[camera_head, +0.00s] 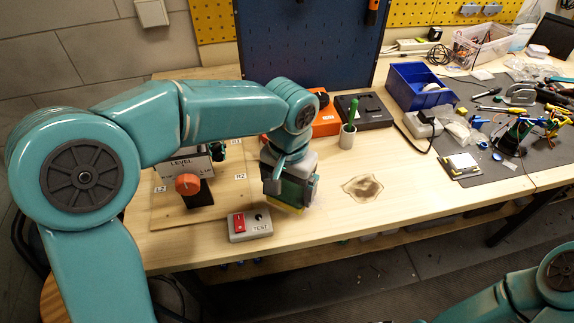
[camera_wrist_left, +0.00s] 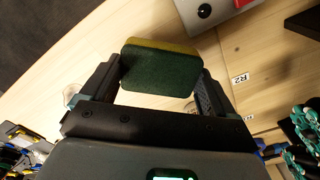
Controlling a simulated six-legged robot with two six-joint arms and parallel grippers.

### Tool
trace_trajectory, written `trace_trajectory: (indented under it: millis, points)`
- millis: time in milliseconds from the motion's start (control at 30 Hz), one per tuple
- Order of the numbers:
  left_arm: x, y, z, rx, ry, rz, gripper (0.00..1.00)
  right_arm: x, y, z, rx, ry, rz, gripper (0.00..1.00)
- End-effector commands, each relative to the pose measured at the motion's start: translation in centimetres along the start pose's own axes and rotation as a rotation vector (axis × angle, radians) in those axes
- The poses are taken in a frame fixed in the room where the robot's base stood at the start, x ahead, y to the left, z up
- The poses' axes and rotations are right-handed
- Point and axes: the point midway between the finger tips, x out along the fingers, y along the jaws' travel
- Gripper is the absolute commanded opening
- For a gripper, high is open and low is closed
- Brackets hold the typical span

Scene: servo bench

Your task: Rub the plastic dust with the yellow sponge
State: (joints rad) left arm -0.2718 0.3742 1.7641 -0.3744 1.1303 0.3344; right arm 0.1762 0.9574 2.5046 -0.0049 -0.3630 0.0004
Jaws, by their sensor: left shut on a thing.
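My left gripper (camera_head: 290,192) is shut on the yellow sponge (camera_head: 285,207), whose yellow edge shows under the fingers in the head view. In the left wrist view the sponge (camera_wrist_left: 160,66) is a block with a dark green face and a yellow layer, held between the two fingers of the gripper (camera_wrist_left: 158,80). The plastic dust (camera_head: 362,188) is a brownish patch on the bench, to the right of the left gripper and apart from it. Whether the sponge touches the bench is hard to tell. My right gripper is out of view; only part of that arm shows at lower right.
A test box (camera_head: 250,225) with a red switch stands just in front of the sponge. A level box (camera_head: 190,168) is on the left. A green-handled tool in a cup (camera_head: 347,138) and a blue bin (camera_head: 420,87) stand behind. The bench around the dust is clear.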

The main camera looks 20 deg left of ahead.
Motion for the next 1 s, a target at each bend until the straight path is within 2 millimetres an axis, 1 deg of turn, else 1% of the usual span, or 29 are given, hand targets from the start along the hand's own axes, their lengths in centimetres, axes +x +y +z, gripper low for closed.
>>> trace_trajectory:
  millis: [33,100,400,500,1000]
  points:
    - [-0.9,-0.1,0.0,-0.001,0.001,0.000,0.64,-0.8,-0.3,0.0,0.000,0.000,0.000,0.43]
    - [-1.6,-0.2,0.0,-0.001,0.001,0.000,0.64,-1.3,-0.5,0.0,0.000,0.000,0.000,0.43]
    - [-4.3,-0.6,0.1,-0.001,0.001,0.000,0.64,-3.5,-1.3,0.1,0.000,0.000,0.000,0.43]
    - [-4.9,-0.8,0.2,-0.001,0.000,0.000,0.64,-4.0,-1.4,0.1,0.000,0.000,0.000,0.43]
    - [-5.0,-0.9,0.2,0.000,0.001,0.000,0.64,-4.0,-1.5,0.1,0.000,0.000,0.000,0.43]
